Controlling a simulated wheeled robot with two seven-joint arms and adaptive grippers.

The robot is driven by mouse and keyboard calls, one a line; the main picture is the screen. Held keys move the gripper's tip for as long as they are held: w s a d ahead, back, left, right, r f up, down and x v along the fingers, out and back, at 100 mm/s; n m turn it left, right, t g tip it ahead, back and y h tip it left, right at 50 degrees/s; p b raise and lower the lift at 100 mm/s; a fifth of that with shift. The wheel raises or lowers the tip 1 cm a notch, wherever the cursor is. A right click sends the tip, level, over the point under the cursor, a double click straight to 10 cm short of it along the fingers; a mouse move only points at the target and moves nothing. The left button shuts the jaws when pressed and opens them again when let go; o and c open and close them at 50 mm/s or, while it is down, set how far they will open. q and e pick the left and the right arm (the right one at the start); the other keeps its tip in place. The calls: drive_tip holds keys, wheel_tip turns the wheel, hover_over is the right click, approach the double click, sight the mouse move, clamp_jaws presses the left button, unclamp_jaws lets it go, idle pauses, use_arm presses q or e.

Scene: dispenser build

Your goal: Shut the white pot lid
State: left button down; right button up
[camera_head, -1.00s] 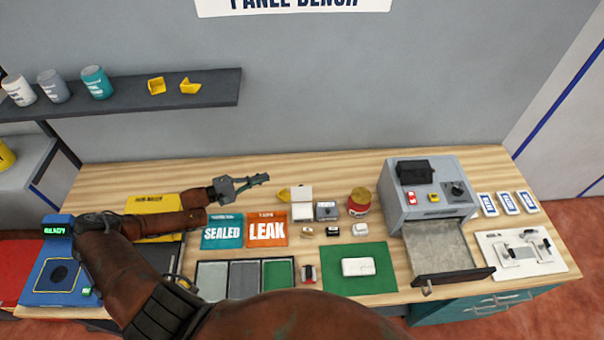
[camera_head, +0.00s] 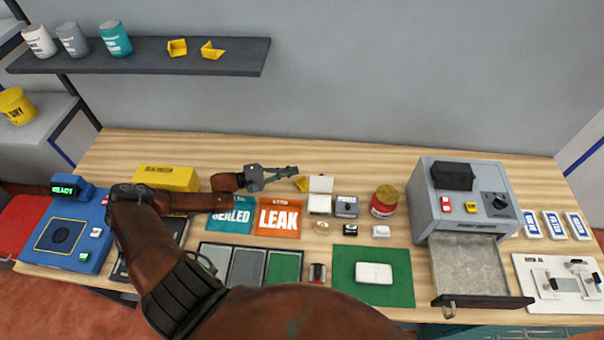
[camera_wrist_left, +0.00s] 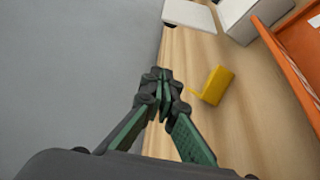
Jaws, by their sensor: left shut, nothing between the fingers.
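The white pot (camera_head: 319,205) is a small box standing at the middle of the bench, and its lid (camera_head: 321,184) is raised at the back. In the left wrist view the lid (camera_wrist_left: 190,14) is a pale panel at the top edge, beside the pot's body (camera_wrist_left: 238,18). My left gripper (camera_head: 296,171) is shut and empty, left of the raised lid and apart from it. Its closed fingertips (camera_wrist_left: 165,76) point toward the lid side in the wrist view. My right gripper is not in view.
A yellow scoop-like piece (camera_head: 301,184) lies between my left gripper and the pot; it also shows in the wrist view (camera_wrist_left: 217,85). A grey box (camera_head: 347,207) stands right of the pot, and the orange LEAK tray (camera_head: 279,218) lies in front-left.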

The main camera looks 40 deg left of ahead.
sight(321, 182)
use_arm(q)
drive_tip(key=x, duration=0.9)
drive_tip(key=shift+d, duration=0.15)
drive_tip(key=s+p, duration=0.1)
drive_tip(key=s+d+r, duration=0.1)
drive_tip(key=shift+s+d+r+p, duration=0.15)
drive_tip(key=shift+s+d+p, duration=0.1)
drive_tip(key=shift+s+p, duration=0.15)
drive_tip(key=shift+s+d, duration=0.2)
drive_tip(key=shift+d, duration=0.1)
